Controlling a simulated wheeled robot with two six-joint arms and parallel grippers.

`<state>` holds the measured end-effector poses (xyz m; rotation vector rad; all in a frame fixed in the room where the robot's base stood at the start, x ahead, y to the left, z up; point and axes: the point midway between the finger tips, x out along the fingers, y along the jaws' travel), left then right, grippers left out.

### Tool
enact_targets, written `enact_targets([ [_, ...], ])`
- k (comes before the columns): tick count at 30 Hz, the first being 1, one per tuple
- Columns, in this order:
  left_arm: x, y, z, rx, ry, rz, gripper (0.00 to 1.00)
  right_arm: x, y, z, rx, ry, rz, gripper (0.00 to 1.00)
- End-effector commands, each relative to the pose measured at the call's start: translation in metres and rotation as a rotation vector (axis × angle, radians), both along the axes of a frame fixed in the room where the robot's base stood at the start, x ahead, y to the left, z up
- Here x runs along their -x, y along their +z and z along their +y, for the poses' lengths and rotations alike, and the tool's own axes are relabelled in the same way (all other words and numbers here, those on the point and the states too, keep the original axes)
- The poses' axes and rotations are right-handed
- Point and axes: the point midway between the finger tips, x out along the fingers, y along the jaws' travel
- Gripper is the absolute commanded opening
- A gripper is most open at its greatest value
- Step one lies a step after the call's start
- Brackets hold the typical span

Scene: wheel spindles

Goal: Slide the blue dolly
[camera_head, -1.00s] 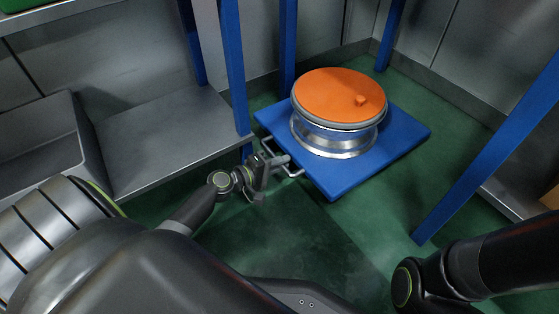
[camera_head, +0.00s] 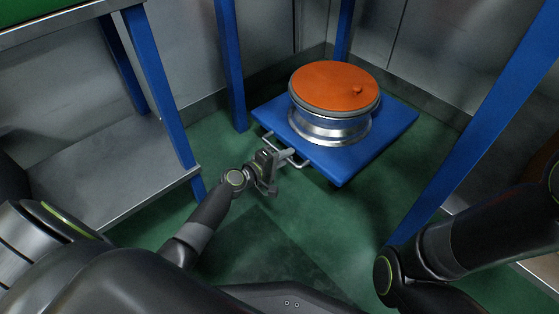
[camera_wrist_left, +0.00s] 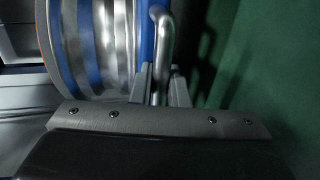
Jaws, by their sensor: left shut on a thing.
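The blue dolly (camera_head: 385,133) is a flat platform on the green floor, between blue posts near the back corner. It carries a silver wheel (camera_head: 330,128) with an orange top (camera_head: 334,87). A metal handle (camera_head: 299,163) sticks out of the dolly's near left edge. My left gripper (camera_head: 287,157) is shut on this handle. In the left wrist view, the fingers (camera_wrist_left: 160,88) close around the handle bar (camera_wrist_left: 163,42), with the wheel (camera_wrist_left: 95,45) to the left. My right arm shows at lower right in the head view, but its gripper is out of frame.
Blue posts stand at the left (camera_head: 160,85), behind the dolly (camera_head: 229,65) and at the right (camera_head: 480,130). A grey metal shelf (camera_head: 95,175) is at the left. Metal walls close off the back. Green floor (camera_head: 330,225) is open in front of the dolly.

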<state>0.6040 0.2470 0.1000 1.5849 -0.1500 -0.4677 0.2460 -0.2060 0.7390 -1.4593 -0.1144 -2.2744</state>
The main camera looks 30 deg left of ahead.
Motion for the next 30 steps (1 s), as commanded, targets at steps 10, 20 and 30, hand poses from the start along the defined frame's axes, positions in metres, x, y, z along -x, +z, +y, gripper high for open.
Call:
enact_targets([
  [10, -0.0037, 0.0002, -0.0003, -0.001, 0.004, -0.002, 0.00, -0.0002, -0.0006, 0.0001, 0.000, 0.001, 0.000, 0.56],
  [20, -0.0035, 0.0008, -0.0008, -0.001, 0.002, -0.002, 0.32, -0.0004, -0.0005, 0.0002, -0.001, 0.000, 0.000, 0.56],
  [30, -0.0027, 0.0008, -0.0010, 0.001, 0.001, -0.002, 0.32, -0.0005, -0.0002, 0.0002, 0.000, 0.001, 0.001, 0.56],
])
